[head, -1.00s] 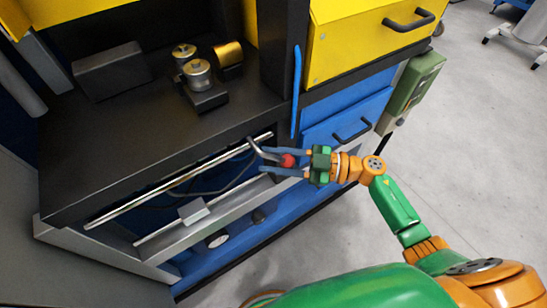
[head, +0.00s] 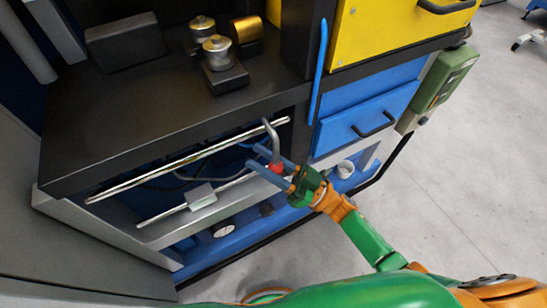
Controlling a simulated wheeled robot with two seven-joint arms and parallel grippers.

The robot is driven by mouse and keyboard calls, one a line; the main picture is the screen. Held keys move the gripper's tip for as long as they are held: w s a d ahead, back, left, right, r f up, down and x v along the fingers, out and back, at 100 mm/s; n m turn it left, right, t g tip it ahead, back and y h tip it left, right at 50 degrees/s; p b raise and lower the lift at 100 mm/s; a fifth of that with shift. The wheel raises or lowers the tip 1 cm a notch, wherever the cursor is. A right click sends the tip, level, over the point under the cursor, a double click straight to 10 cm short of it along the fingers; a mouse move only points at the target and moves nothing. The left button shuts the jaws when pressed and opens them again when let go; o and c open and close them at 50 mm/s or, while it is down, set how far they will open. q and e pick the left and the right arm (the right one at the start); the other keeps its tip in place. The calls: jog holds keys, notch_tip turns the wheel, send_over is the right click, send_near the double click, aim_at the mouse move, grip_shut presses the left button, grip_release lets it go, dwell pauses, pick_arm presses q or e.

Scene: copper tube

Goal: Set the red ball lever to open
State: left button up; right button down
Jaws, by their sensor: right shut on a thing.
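The lever is a bent grey rod (head: 272,138) with a red ball (head: 276,167) at its lower end. It hangs down from near the right end of the long metal bar (head: 190,160) below the black worktop. My right gripper (head: 272,167) has its two blue fingers on either side of the red ball and is shut on it. The fingers partly cover the ball. My left gripper is not in the head view.
The black worktop (head: 120,130) overhangs the lever. A blue drawer (head: 360,125) with a black handle is to the right. A lower rail carries a grey block (head: 201,196). A gauge (head: 222,230) sits on the blue lower shelf. Open grey floor lies at right.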

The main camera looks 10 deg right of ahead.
jog(key=s+a+r+m+t+h+b, duration=0.1)
jog(key=a+r+m+t+h, duration=0.1)
jog(key=m+t, duration=0.4)
jog(key=a+r+m+t+h+b, duration=0.1)
jog(key=a+m+t+h, duration=0.2)
jog(key=m+t+h, duration=0.2)
jog(key=shift+s+r+m+t, duration=0.4)
jog(key=shift+m+t, duration=0.6)
jog(key=shift+m, duration=1.4)
jog(key=c, duration=0.5)
grip_release()
jog(key=b+v, duration=0.2)
jog(key=v, duration=0.5)
jog(key=shift+b, duration=0.35)
jog(key=shift+f, duration=0.15)
